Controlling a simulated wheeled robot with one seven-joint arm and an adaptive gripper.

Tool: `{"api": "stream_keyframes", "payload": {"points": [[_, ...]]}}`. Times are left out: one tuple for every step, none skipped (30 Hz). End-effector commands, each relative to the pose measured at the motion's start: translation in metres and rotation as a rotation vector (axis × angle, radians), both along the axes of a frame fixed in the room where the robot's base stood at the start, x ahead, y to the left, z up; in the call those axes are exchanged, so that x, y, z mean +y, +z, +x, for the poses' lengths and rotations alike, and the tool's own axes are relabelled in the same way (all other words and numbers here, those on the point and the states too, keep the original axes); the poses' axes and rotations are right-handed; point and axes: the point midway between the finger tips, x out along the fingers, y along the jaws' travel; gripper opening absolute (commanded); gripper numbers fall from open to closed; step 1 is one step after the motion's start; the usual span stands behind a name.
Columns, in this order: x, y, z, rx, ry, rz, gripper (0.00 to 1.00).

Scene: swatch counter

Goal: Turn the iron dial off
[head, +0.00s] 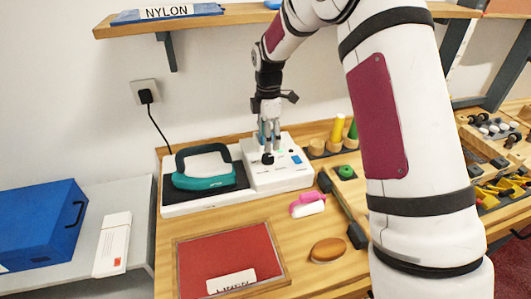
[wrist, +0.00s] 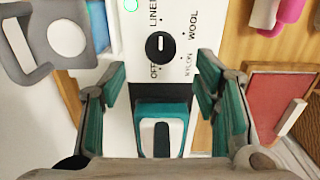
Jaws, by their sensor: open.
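The iron dial is a round black knob (wrist: 160,46) on the white control box (head: 285,178), and it also shows below my gripper in the head view (head: 267,159). The wrist view shows labels OFF, LINEN, WOOL and NYLON around it. The teal iron (head: 205,181) with a dark handle lies left of the box.
A blue button (head: 296,159) is on the box, right of the dial. Pink and white items (head: 308,204), a brown oval block (head: 327,250) and a red swatch panel (head: 230,262) are in front. Wooden cups with a yellow peg (head: 338,128) stand behind right. A shelf (head: 245,14) hangs above.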

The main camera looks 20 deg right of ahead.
Motion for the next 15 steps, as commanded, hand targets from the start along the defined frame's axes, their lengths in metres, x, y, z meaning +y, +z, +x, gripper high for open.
{"api": "stream_keyframes", "payload": {"points": [[0.0,-0.006,-0.002,0.005,0.0,0.0,0.56],[0.0,-0.01,-0.002,0.005,0.0,0.0,0.56],[0.001,-0.015,-0.002,0.004,0.0,0.0,0.56],[0.001,-0.02,-0.003,0.005,0.0,0.0,0.56],[0.001,-0.025,-0.002,0.005,0.0,0.0,0.56],[0.001,-0.031,-0.002,0.004,-0.001,-0.001,0.56],[0.0,-0.036,-0.002,0.005,-0.001,-0.001,0.56],[0.0,-0.04,-0.002,0.005,-0.001,-0.001,0.56],[0.0,-0.045,-0.002,0.003,-0.001,-0.001,0.56],[0.0,-0.049,-0.002,0.004,-0.002,-0.001,0.56],[0.0,-0.053,-0.002,0.004,-0.002,0.0,0.56],[0.0,-0.057,-0.002,0.003,-0.002,0.0,0.56],[0.0,-0.059,-0.002,0.002,-0.003,0.0,0.56],[0.0,-0.062,-0.002,0.002,-0.003,0.0,0.56],[0.0,-0.064,-0.002,0.002,-0.003,0.0,0.56]]}}
